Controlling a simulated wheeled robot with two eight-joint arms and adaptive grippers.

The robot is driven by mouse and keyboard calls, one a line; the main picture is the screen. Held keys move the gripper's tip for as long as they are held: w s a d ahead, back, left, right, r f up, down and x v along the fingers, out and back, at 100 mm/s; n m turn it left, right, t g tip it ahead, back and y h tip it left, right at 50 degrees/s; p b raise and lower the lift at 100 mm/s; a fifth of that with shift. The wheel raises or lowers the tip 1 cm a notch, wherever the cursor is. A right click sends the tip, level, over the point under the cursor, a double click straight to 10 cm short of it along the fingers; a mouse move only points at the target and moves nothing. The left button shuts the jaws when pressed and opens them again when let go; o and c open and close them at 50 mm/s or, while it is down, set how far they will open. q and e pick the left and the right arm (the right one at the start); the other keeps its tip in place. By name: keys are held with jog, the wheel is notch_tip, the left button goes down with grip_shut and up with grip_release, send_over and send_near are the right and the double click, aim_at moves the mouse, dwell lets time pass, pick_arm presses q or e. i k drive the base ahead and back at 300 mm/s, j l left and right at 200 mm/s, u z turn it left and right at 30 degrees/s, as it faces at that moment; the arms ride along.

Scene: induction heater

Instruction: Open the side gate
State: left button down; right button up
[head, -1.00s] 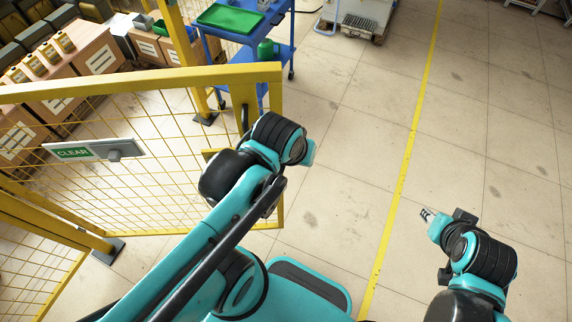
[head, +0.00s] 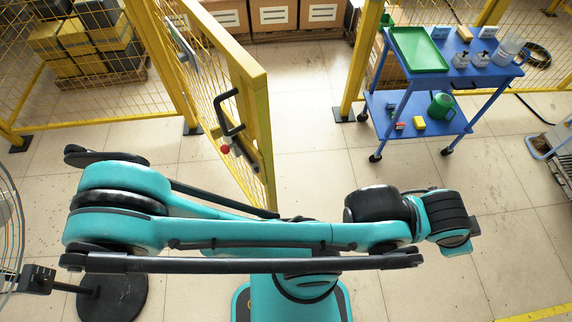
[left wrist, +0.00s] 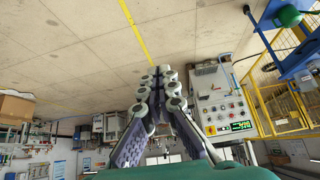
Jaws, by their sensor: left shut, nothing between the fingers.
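The yellow mesh side gate (head: 258,88) stands swung out from the fence line in the head view, seen nearly edge-on. Its black pull handle (head: 229,112) and a red-knobbed latch (head: 225,149) face left. Floor shows between the gate and the yellow post (head: 358,65) to its right. My left arm crosses in front of the gate's lower end, its wrist out to the right, clear of the handle. My left gripper (left wrist: 160,72) shows in the left wrist view, its fingers together and empty. My right gripper is not in view.
A blue cart (head: 455,75) with a green tray (head: 418,49) stands right of the opening. Boxes (head: 272,16) line the back. A round fan guard (head: 10,225) is at far left. A control panel (left wrist: 220,105) shows in the left wrist view. Floor at lower right is clear.

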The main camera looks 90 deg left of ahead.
aim_at(248, 80)
jog(key=u, duration=0.4)
jog(key=i+u, duration=0.15)
jog(key=u, duration=0.3)
jog(key=l+u, duration=0.1)
jog(key=u, duration=0.75)
jog(key=i+l+u, duration=0.1)
jog(key=u, duration=0.3)
jog(key=i+u, duration=0.5)
jog(key=k+j, duration=0.05)
jog(key=k, duration=0.05)
